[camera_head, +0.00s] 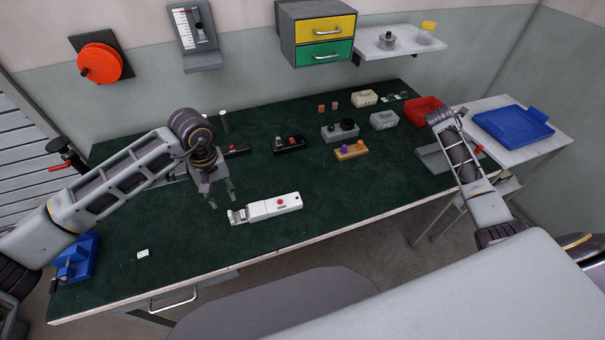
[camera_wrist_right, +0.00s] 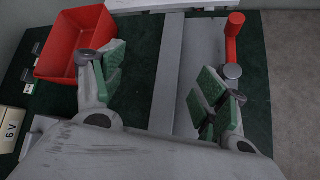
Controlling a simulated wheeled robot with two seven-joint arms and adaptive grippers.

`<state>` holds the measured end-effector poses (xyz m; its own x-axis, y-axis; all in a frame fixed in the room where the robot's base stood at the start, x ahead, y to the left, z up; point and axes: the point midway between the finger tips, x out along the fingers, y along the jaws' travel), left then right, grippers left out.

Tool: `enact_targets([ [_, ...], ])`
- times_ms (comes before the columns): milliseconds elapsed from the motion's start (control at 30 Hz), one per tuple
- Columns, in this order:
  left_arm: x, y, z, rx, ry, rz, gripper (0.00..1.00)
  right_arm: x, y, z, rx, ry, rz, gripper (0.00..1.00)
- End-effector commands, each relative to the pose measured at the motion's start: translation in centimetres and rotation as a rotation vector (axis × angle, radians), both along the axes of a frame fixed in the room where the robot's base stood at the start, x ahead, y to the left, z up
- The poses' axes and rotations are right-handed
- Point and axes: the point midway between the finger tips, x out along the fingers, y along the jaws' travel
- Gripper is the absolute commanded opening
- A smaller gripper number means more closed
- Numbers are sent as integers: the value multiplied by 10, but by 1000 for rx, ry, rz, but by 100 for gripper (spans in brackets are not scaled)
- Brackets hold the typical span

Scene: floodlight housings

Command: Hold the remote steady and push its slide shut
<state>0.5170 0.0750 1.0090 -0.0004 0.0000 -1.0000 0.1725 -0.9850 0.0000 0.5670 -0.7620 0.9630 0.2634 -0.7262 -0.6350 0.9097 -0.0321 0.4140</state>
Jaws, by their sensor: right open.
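The white remote (camera_head: 272,206) with a red button lies on the dark green bench top, near its front edge. Its left end has a grey, stepped part that looks like the slide; a gap shows there. My left gripper (camera_head: 222,200) is open and empty, above the bench just behind the remote's left end, apart from it. My right gripper (camera_wrist_right: 160,78) is open and empty in the right wrist view, over a grey plate device at the bench's right end, far from the remote. In the head view its fingers are hard to make out.
A red bin (camera_head: 424,108) and the grey plate device (camera_head: 432,157) with a red handle are at the right. Behind the remote are a black switch box (camera_head: 290,145) and a yellow block (camera_head: 351,152). A small white piece (camera_head: 143,254) lies front left, near a blue vise (camera_head: 76,258).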

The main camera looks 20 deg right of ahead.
Motion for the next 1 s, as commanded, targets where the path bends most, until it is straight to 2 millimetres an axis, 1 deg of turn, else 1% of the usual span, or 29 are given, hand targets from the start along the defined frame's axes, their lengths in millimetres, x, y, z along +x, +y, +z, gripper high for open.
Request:
enact_targets([
  [33, 0, 0, 0, 0, 0, 0, 36, 11, 16, 0, 28, -18, 9, 73],
  [200, 0, 0, 0, 0, 0, 0, 36, 41, 70, -2, 125, -66, 26, 73],
  [367, 0, 0, 0, 0, 0, 0, 36, 65, 122, -2, 217, -100, 45, 73],
  [467, 0, 0, 0, 0, 0, 0, 36, 79, 155, -1, 273, -115, 56, 73],
  [500, 0, 0, 0, 0, 0, 0, 36, 84, 169, 0, 297, -120, 61, 73],
  [733, 0, 0, 0, 0, 0, 0, 36, 105, 248, 5, 423, -133, 88, 73],
  [967, 0, 0, 0, 0, 0, 0, 36, 115, 331, 14, 545, -121, 117, 73],
  [1000, 0, 0, 0, 0, 0, 0, 36, 115, 345, 15, 564, -115, 121, 73],
])
